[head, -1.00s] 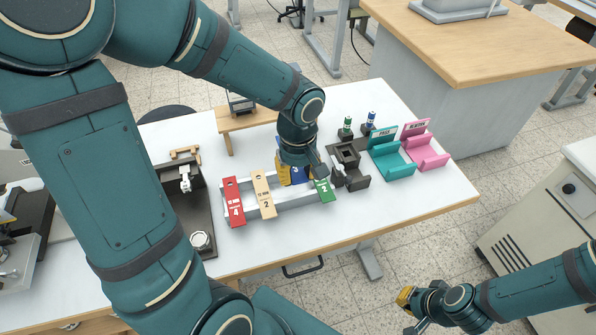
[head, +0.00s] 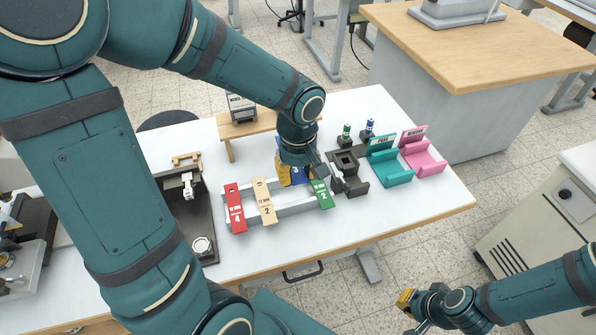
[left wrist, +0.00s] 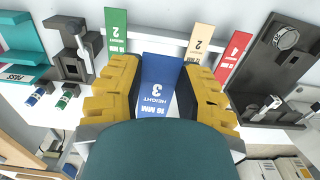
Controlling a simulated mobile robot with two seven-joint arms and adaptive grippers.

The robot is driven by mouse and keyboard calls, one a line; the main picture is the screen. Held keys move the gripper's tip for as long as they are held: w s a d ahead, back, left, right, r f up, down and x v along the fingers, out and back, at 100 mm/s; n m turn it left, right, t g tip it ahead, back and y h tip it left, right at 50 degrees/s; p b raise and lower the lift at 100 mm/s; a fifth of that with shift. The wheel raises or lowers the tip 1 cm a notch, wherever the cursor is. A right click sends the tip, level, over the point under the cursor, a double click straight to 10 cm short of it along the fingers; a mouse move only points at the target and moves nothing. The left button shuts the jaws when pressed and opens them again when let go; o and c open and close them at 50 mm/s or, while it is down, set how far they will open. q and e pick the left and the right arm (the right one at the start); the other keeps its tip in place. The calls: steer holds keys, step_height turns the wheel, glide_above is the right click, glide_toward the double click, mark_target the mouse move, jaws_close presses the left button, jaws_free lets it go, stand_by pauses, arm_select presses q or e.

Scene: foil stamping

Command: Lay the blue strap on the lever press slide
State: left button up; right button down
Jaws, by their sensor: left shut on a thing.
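The blue strap (left wrist: 168,85), marked 3 and HEIGHT, lies between the yellow fingers of my left gripper (left wrist: 165,72), which is shut on it. In the head view the left gripper (head: 293,177) is over the strap rack (head: 287,208), between the beige and green straps, and mostly hides the blue strap (head: 301,174). A dark press-like device with a lever and round disc (head: 203,246) stands left of the rack; I cannot tell which part is its slide. My right gripper (head: 405,300) is off the table at lower right, its fingers too small to judge.
The red (head: 235,207), beige (head: 264,200) and green (head: 321,194) straps lie across the rack. A dark fixture (head: 347,163), teal holder (head: 390,170) and pink holder (head: 423,160) stand to the right. A small wooden stand (head: 248,127) is behind. The table's front right is clear.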

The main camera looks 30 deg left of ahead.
arm_select(q)
steer(key=shift+r, duration=0.15)
steer(key=shift+r+p, duration=1)
steer(key=shift+r, duration=0.35)
